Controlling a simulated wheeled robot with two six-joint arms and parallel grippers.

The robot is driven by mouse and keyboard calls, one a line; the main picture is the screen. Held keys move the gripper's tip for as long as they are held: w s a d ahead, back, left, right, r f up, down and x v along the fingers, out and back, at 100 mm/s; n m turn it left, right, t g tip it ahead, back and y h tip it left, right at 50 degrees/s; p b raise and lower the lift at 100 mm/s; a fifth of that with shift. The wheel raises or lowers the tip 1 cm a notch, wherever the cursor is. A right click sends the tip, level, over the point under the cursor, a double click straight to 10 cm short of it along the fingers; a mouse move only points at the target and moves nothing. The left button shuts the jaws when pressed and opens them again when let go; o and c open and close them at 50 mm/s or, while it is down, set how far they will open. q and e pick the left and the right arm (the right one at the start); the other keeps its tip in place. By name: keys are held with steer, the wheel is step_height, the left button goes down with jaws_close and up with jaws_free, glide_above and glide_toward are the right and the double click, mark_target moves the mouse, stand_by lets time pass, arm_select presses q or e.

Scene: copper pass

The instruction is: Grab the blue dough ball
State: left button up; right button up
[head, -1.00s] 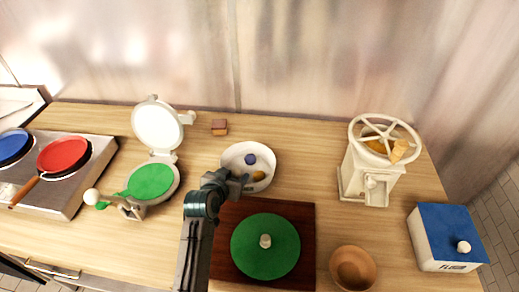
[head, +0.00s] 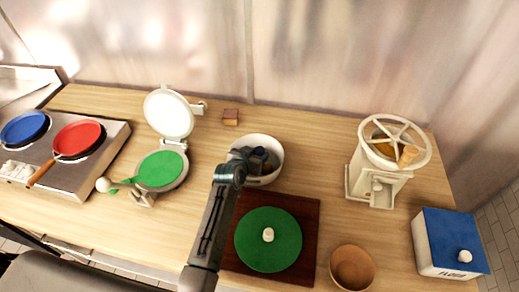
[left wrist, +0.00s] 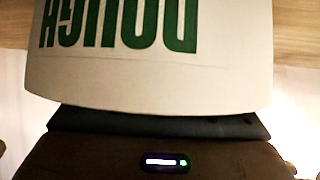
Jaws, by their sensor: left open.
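The blue dough ball (head: 259,152) is in the white bowl (head: 276,147) in the head view, partly hidden by the dark fingers of my left gripper (head: 258,159). The left gripper is open and reaches over the bowl's near left rim, with its fingers at the blue ball. I cannot tell whether they touch it. In the left wrist view, the bowl's pale outer wall (left wrist: 150,75) with upside-down green lettering fills the upper middle; the ball is hidden there. My right gripper is not in view.
A dark board with a green disc (head: 268,240) lies in front of the bowl. The green-plated press (head: 160,169) stands open at left, beyond it the stove with pans (head: 78,139). A brown bowl (head: 352,268), white grinder (head: 380,165) and flour box (head: 447,240) are at right.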

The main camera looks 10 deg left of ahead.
mark_target(257, 151)
arm_select(q)
steer(key=shift+p+x, duration=0.4)
steer(key=shift+x, duration=1.1)
steer(key=shift+c, duration=0.4)
steer(key=c, duration=1)
